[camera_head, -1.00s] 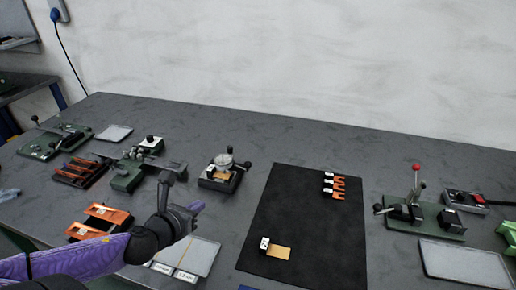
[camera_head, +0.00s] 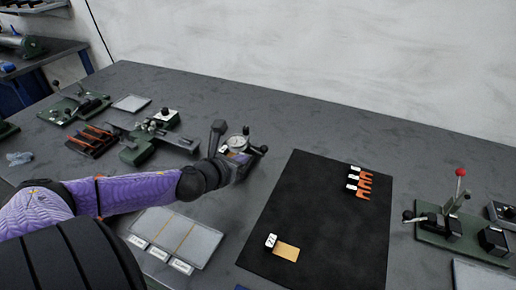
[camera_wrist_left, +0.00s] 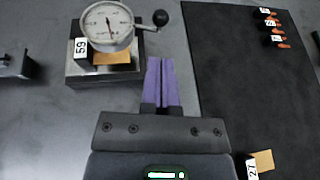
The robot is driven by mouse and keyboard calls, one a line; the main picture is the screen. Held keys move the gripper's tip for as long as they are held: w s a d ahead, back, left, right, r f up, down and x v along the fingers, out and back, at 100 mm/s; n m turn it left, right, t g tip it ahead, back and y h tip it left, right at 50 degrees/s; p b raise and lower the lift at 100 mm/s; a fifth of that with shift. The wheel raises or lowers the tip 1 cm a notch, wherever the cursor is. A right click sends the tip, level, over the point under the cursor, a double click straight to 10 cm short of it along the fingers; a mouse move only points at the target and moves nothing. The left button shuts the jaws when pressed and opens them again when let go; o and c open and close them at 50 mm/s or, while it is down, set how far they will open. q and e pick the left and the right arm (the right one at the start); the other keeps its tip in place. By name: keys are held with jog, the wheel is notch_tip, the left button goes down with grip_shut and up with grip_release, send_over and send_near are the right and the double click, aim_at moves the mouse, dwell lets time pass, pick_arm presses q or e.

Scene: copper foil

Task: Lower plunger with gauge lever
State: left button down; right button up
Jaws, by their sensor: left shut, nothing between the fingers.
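The dial gauge (camera_head: 237,143) stands on its block in the middle-left of the head view, partly hidden by my left arm. In the left wrist view, its round white dial (camera_wrist_left: 107,24) is at the upper left. The gauge lever with a black ball knob (camera_wrist_left: 160,17) sticks out to the dial's right. A copper foil piece (camera_wrist_left: 112,57) and a white tag marked 59 (camera_wrist_left: 81,46) lie below the dial. My left gripper (camera_wrist_left: 161,62) is shut and empty, its purple fingertips just right of the gauge block and below the knob, apart from the knob in that picture. My right gripper is not in view.
A black mat (camera_head: 325,225) to the right holds a tagged foil piece (camera_head: 286,252) and several orange clips (camera_head: 364,184). A pale tray (camera_head: 178,237) lies in front of my left arm. A green fixture with a red-knobbed lever (camera_head: 456,190) stands far right.

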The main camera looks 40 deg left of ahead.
aim_at(262, 150)
pick_arm(q)
jog(key=b+x, duration=0.3)
jog(key=x, duration=0.4)
jog(key=shift+w+f, duration=0.1)
jog(key=shift+w, duration=0.05)
jog(key=shift+w+f, duration=0.1)
jog(key=shift+w, duration=0.3)
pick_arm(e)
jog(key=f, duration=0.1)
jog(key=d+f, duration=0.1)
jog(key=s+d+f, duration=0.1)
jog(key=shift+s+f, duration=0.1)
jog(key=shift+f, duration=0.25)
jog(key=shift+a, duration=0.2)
